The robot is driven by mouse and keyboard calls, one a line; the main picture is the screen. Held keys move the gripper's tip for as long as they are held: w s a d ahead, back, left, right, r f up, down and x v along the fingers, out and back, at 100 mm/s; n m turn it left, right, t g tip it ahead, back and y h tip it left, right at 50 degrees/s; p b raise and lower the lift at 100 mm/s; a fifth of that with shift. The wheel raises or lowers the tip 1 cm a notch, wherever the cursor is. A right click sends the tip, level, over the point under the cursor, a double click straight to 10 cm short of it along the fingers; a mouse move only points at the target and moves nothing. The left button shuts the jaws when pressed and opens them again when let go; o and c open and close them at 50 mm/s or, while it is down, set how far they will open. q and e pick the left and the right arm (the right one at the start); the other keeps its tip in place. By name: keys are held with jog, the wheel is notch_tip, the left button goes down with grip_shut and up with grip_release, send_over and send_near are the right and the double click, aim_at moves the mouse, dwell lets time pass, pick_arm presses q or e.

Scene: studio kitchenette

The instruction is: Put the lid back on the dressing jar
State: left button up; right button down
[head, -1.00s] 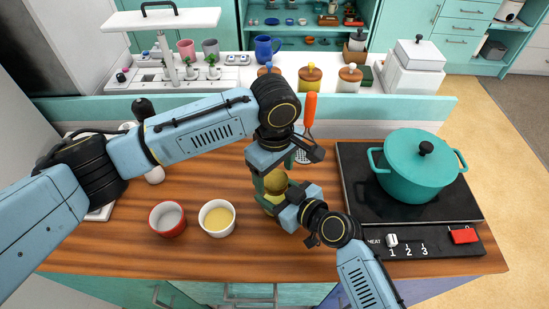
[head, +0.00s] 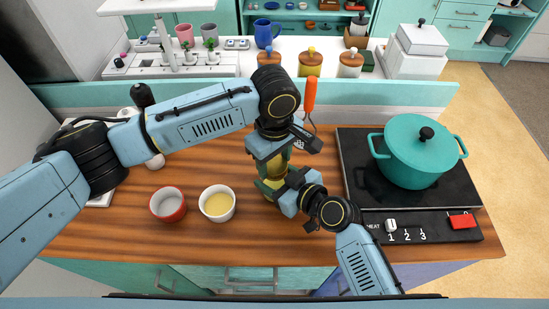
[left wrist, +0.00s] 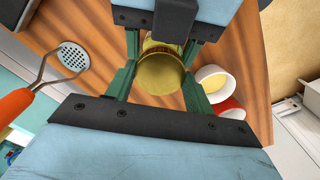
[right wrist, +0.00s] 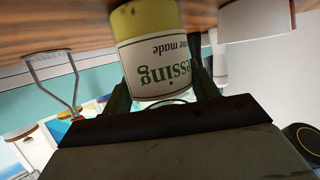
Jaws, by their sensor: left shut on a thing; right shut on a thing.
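The dressing jar (head: 268,187) stands on the wooden counter, yellow at its base, with a white label that reads upside down in the right wrist view (right wrist: 152,62). My right gripper (head: 287,195) is shut on the jar from the right side. My left gripper (head: 275,165) is directly above the jar, shut on the round gold lid (left wrist: 160,75), which sits between its fingers in the left wrist view. The lid is over the jar's mouth. The jar's rim is hidden, so I cannot tell whether the lid touches it.
A red bowl (head: 167,204) and a white bowl (head: 217,188) with yellow contents stand left of the jar. A teal pot (head: 415,165) sits on the black hob (head: 362,165) at right. The front counter strip is clear.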

pick_arm(q)
jog(key=m, duration=0.7)
jog(key=shift+s+f, duration=0.1)
jog(key=m, duration=0.5)
jog(key=shift+a, duration=0.1)
jog(key=o, duration=1)
jog(key=shift+o, duration=0.4)
jog(key=shift+s+d, duration=0.1)
jog(key=shift+d, duration=0.2)
jog(key=shift+m, duration=0.3)
notch_tip(320, 180, up, 5)
